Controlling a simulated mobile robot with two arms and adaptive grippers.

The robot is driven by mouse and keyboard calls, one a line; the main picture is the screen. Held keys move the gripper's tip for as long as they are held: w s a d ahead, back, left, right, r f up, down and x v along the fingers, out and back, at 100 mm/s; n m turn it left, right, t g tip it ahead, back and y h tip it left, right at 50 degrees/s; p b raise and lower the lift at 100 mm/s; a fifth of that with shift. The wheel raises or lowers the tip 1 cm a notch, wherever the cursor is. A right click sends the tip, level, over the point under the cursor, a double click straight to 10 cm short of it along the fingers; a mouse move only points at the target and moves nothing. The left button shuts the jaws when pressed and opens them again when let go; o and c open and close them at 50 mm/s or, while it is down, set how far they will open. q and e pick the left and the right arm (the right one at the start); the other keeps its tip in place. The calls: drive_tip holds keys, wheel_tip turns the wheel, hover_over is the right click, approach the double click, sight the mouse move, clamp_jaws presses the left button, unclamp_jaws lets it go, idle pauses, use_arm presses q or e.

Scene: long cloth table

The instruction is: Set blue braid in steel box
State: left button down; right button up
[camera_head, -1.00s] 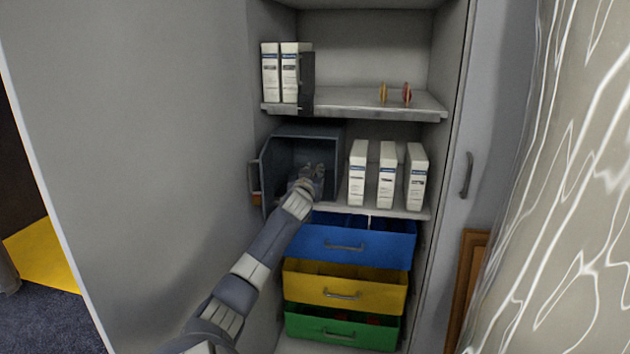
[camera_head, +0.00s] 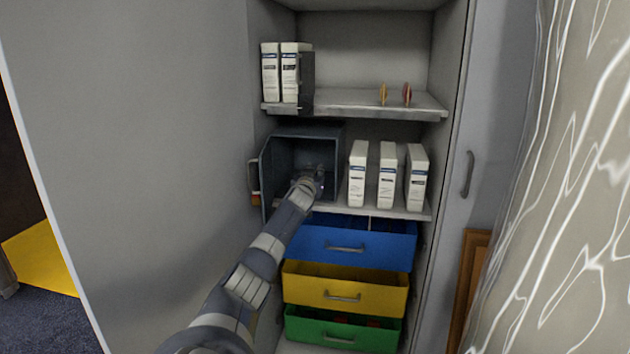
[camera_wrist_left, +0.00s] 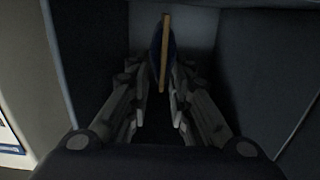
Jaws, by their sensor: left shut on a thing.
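The steel box (camera_head: 306,133) is a dark grey open-fronted box on the middle shelf, its door (camera_head: 264,188) swung open to the left. My left gripper (camera_head: 318,177) is inside its opening, toward the right side. In the left wrist view my left gripper (camera_wrist_left: 163,85) is shut on the blue braid (camera_wrist_left: 157,45), a dark blue round thing with a tan edge, held upright between the fingertips. Dark box walls surround it there. In the head view the braid is hidden by the gripper. My right gripper is not in view.
White binders (camera_head: 387,175) stand right of the box. The upper shelf (camera_head: 360,103) holds white binders at left and two small spools (camera_head: 407,94). Below are a blue drawer (camera_head: 350,245), a yellow drawer (camera_head: 380,294) and a green drawer (camera_head: 380,333), partly pulled out.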

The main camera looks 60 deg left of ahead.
use_arm(q)
drive_tip(key=shift+f, duration=0.85)
drive_tip(key=shift+r, duration=0.1)
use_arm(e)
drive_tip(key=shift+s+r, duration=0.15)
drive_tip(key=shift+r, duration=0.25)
use_arm(q)
drive_tip(key=c, duration=1.5)
unclamp_jaws()
drive_tip(key=shift+o, duration=0.2)
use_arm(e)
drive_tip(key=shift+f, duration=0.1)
use_arm(q)
drive_tip(key=shift+d, duration=0.1)
